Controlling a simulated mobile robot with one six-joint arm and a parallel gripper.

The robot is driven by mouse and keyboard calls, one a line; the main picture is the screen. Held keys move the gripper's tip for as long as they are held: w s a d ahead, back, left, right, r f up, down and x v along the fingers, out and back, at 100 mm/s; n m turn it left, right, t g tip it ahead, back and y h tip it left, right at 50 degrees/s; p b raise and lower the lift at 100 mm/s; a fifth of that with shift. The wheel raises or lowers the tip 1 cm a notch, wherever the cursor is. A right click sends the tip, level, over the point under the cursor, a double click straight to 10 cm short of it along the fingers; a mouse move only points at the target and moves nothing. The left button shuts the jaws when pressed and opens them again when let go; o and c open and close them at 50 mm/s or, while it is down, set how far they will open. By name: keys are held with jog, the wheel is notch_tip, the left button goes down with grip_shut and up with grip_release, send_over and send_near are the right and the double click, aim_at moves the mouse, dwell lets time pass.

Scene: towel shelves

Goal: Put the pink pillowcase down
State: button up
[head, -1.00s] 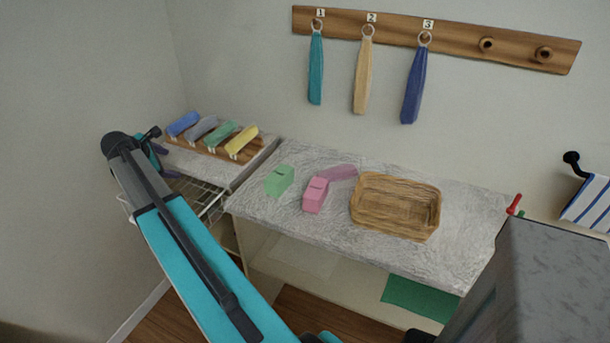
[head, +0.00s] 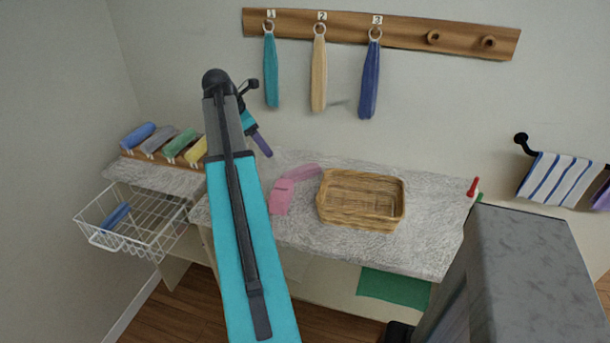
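A folded pink cloth (head: 281,196) rests on the grey counter (head: 420,235), left of the wicker basket (head: 362,222). A paler pink piece (head: 300,172) lies flat just behind it. I cannot tell which of the two is the pillowcase. My gripper (head: 264,146) is at the far end of my raised teal arm, in front of the wall and above the counter's back left part. A dark purple finger shows, with no pink cloth visible at it. Its opening is not clear at this size.
A white wire basket (head: 150,238) with a blue item (head: 116,217) juts out at left. Rolled cloths (head: 182,142) sit on a wooden rack behind it. Teal, beige and blue towels hang on a peg rail (head: 400,37). Counter right of the wicker basket is mostly clear.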

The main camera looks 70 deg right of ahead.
jog(key=s+d+r+y, duration=0.1)
jog(key=s, duration=0.8)
jog(key=shift+s+r, duration=0.2)
jog(key=shift+r, duration=0.15)
jog(key=shift+d+g, duration=0.1)
jog(key=shift+g, duration=0.2)
jog(key=shift+f, duration=0.1)
send_over(303, 169)
jog(key=w+a, duration=0.1)
jog(key=shift+w+a+f+p, duration=0.1)
jog(key=shift+f+p, duration=0.3)
jog(key=shift+f, duration=3.5)
jog(key=shift+p+x, duration=0.7)
jog(key=shift+x, duration=1.9)
jog(key=shift+w+a+f, duration=0.1)
jog(key=shift+w+a, duration=0.05)
